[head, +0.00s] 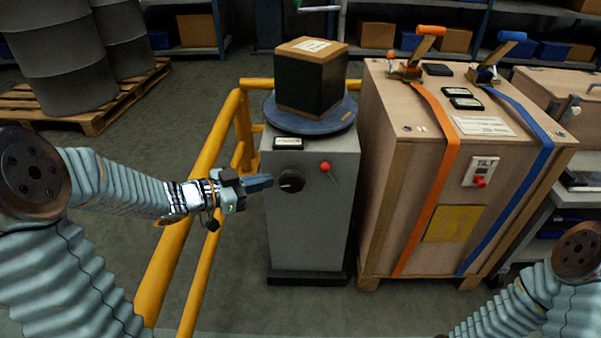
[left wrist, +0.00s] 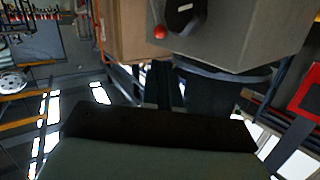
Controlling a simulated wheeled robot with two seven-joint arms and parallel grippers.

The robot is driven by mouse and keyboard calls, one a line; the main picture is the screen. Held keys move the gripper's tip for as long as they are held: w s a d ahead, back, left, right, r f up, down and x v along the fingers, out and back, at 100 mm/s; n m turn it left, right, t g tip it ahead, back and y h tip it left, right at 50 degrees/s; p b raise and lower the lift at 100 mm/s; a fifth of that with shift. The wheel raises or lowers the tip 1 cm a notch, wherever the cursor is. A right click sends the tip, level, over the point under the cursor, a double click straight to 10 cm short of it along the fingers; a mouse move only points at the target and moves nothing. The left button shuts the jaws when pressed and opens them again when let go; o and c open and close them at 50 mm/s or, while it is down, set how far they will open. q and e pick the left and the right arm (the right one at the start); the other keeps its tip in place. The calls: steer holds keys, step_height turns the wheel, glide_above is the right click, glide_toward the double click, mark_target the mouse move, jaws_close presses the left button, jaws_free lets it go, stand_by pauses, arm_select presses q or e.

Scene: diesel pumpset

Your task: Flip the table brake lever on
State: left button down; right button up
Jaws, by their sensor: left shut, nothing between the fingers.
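A grey pedestal (head: 312,225) carries a round blue-grey turntable (head: 335,116) with a dark box (head: 310,80) on it. On its front are a black rotary knob (head: 291,181) and, up and to the right, a small lever with a red ball end (head: 326,167). My left gripper (head: 266,182) is shut and empty, its tips just left of the black knob; I cannot tell if they touch it. The left wrist view is upside down and shows the red ball (left wrist: 160,32) beside the black knob (left wrist: 185,15). My right gripper is out of view.
A wooden crate (head: 400,190) with orange and blue straps and a tilt switch stands close right of the pedestal. A yellow rail (head: 208,170) runs on the left, under my left forearm. Barrels on a pallet (head: 95,122) stand behind left.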

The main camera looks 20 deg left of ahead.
mark_target(321, 168)
arm_select(q)
steer(key=b+x, duration=0.1)
steer(key=x, duration=1.2)
steer(key=shift+w+d+f, duration=0.15)
steer(key=shift+w+d, duration=0.1)
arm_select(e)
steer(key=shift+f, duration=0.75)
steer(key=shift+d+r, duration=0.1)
